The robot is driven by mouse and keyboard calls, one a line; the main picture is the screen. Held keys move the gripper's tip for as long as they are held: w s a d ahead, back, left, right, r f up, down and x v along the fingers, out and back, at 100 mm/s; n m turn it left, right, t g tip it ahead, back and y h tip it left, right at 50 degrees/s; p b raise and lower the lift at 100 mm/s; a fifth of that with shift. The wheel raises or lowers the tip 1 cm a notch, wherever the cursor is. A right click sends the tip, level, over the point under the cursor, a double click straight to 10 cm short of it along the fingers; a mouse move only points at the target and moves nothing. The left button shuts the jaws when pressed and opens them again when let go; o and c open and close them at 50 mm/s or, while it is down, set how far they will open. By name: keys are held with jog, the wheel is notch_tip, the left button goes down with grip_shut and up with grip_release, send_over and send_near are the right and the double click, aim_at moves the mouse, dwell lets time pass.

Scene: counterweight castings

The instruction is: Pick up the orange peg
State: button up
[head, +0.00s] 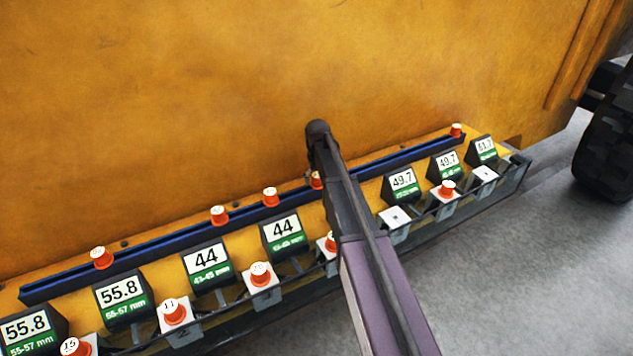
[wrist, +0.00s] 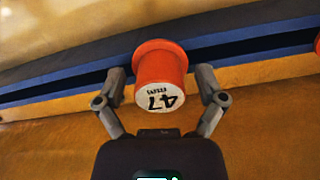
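An orange peg (wrist: 160,72) with a white end face marked 47 sits in front of the blue rail in the wrist view. My gripper (wrist: 161,85) is open, with one finger on each side of this peg. In the head view my gripper's fingers are hidden behind my arm. An orange peg (head: 316,181) on the rail shows partly beside my arm there; I cannot tell for certain if it is the same one.
Other orange pegs stand along the blue rail (head: 160,250) and on white-topped blocks, such as one peg (head: 260,274). Black number signs (head: 124,298) stand in a row before the rail. A large yellow casting wall (head: 180,110) rises behind. Grey floor is free at lower right.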

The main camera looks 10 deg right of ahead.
jog(key=c, duration=0.9)
jog(key=shift+o, duration=0.2)
jog(key=shift+r, duration=0.15)
notch_tip(320, 180, up, 10)
jog(key=p, duration=1)
jog(key=shift+s+f, duration=0.15)
jog(key=shift+f, duration=0.05)
